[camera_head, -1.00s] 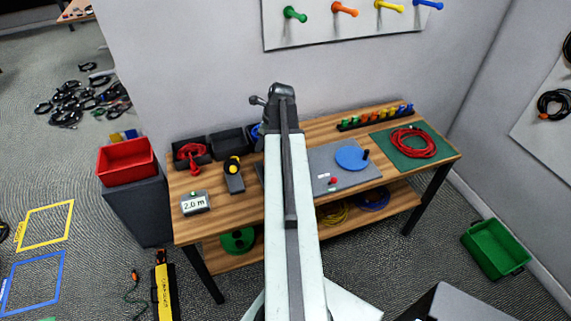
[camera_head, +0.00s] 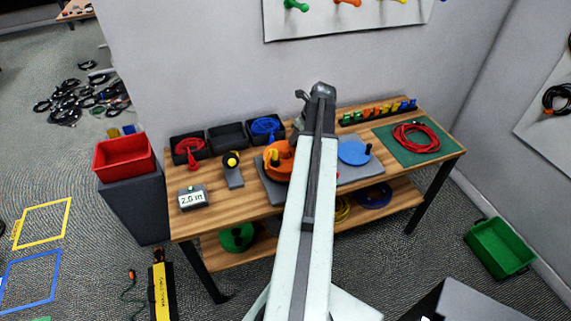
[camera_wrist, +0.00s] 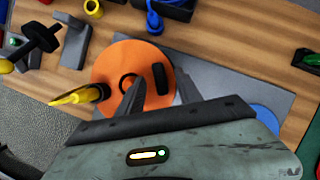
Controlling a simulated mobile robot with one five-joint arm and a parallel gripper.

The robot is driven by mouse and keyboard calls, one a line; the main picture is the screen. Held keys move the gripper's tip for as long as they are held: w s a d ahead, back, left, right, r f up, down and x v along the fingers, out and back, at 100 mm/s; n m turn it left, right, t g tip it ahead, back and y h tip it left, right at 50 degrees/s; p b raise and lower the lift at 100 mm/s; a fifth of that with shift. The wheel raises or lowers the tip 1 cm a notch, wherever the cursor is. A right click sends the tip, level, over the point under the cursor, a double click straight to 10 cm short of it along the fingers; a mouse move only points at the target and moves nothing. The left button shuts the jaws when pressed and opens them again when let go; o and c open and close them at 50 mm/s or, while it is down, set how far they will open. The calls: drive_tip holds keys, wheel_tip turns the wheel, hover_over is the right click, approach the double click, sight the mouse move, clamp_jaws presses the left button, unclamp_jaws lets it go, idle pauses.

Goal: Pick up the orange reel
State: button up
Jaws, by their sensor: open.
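The orange reel (camera_head: 283,165) lies on the grey mat (camera_head: 268,192) on the wooden bench, partly behind my arm in the head view. In the wrist view the reel (camera_wrist: 118,62) is a flat orange disc with a dark ring, a black upright piece (camera_wrist: 162,80) and a yellow handle (camera_wrist: 78,96) at its left. My gripper (camera_wrist: 160,80) is open, its two dark fingers over the disc on either side of the black piece. Nothing is held. Whether the fingertips touch the reel cannot be told. In the head view the fingers are hidden.
A blue disc (camera_head: 354,152) lies right of the reel on the mat. A black-and-yellow tool (camera_head: 232,170) stands to its left. A red cable (camera_head: 415,136) lies on a green mat at right.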

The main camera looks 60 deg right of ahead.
sight(295, 147)
drive_tip(key=b+x, duration=0.1)
drive_tip(key=x, duration=0.2)
drive_tip(key=shift+f+b, duration=0.15)
drive_tip(key=shift+b, duration=0.2)
clamp_jaws()
idle(0.9)
